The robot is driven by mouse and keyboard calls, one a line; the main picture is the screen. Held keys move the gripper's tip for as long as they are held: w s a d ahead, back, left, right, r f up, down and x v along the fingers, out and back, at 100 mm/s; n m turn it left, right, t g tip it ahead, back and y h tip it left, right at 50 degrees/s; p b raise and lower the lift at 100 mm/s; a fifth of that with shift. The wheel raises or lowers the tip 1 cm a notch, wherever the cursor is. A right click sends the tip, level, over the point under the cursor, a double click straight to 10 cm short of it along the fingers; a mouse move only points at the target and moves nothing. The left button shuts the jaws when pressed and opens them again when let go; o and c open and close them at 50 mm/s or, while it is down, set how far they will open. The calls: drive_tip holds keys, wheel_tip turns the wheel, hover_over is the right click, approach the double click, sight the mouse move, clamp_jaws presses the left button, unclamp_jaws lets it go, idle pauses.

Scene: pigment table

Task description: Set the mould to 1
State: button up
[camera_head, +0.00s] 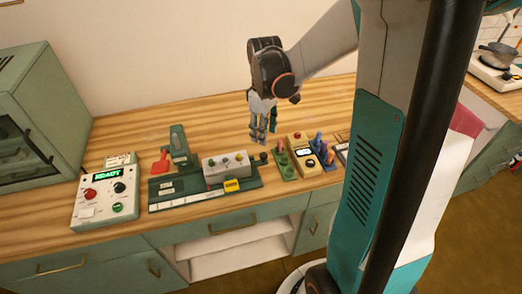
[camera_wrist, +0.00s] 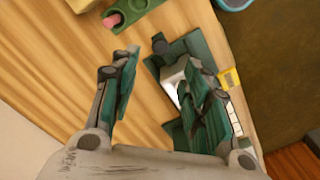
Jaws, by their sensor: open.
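The mould looks to be the grey block (camera_head: 225,167) with several small knobs on top, sitting on a long dark green base (camera_head: 165,200). A yellow tag (camera_head: 232,185) is at its front, and white label plates (camera_head: 190,203) run along the base's front edge; their markings are too small to read. A dark round knob (camera_head: 263,157) stands at the base's right end. My gripper (camera_head: 259,140) is open and empty, above and behind the base's right end. In the wrist view my gripper (camera_wrist: 163,85) partly hides the block (camera_wrist: 174,76); the yellow tag (camera_wrist: 230,79) shows beyond the right finger.
A green press with a red handle (camera_head: 160,163) stands at the base's left. A control box (camera_head: 105,195) showing READY is further left. Right of the base are a green peg holder (camera_head: 284,163), a cream device (camera_head: 301,146) and blue pegs. The wooden table behind is clear.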

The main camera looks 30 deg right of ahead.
sight(263, 154)
wheel_tip(263, 154, down, 10)
drive_tip(key=b, duration=0.2)
drive_tip(key=shift+b, duration=0.35)
drive_tip(key=shift+a+r, duration=0.1)
clamp_jaws()
